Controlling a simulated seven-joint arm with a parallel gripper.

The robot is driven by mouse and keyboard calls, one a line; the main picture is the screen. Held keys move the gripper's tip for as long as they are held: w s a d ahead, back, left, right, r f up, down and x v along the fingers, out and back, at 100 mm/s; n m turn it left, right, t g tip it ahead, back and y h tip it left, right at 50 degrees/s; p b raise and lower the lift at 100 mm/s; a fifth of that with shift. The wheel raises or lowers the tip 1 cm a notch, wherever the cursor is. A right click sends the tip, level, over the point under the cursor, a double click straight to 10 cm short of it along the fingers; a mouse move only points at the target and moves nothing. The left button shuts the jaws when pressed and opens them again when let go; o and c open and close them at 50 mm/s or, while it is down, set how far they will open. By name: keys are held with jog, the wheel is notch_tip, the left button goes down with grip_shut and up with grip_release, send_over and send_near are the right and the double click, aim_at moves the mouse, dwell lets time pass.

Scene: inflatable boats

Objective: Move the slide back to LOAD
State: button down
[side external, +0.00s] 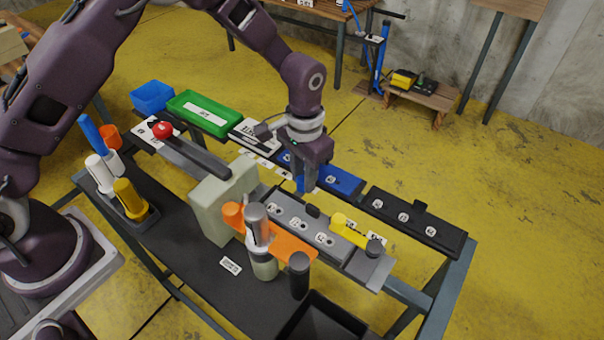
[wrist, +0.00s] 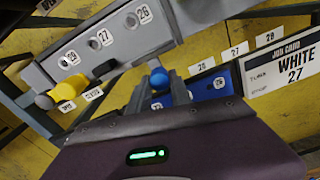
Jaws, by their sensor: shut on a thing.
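A long grey bar with numbered holes (side external: 275,208) runs out from a pale green block (side external: 223,200); I cannot tell for sure which part is the slide. In the wrist view the bar (wrist: 120,48) shows at upper left. A yellow piece with a grey knob (side external: 352,231) lies at its outer end, beside small white labels (wrist: 93,94) too blurred to read. My gripper (side external: 301,186) is behind the bar, over the blue numbered block (side external: 342,182). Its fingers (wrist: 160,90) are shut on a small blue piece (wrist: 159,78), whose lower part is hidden.
A dark lever with a red knob (side external: 162,130) points left. A job card (wrist: 288,72) reads WHITE 27. A black numbered block (side external: 440,233) is at right. An orange piece (side external: 285,245) and upright cylinders stand in front of the bar. A green tray (side external: 205,122) is behind.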

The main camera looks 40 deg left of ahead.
jog(key=shift+w+d+r, duration=0.1)
jog(key=shift+d, duration=0.3)
jog(key=c, duration=1.3)
grip_release()
jog(key=shift+o, duration=0.7)
jog(key=shift+a, duration=0.1)
notch_tip(320, 180, up, 7)
jog(key=s+a+r+t, duration=0.1)
jog(key=s+a+r, duration=0.2)
jog(key=r, duration=0.3)
jog(key=s+a+r+n+t, duration=0.1)
jog(key=s+a+r, duration=0.15)
jog(key=r, duration=0.25)
jog(key=s+a+r+t, duration=0.1)
jog(key=s+a+r, duration=0.1)
jog(key=s+r, duration=0.3)
jog(key=s+a+r+t, duration=0.1)
jog(key=s+a, duration=0.1)
jog(key=s, duration=0.6)
jog(key=s+a+r+n+t, duration=0.1)
jog(key=s+a, duration=0.2)
jog(key=s, duration=0.5)
jog(key=shift+s+a+r+n+t, duration=0.2)
jog(key=shift+a+r+n+t, duration=0.1)
jog(key=shift+r, duration=0.1)
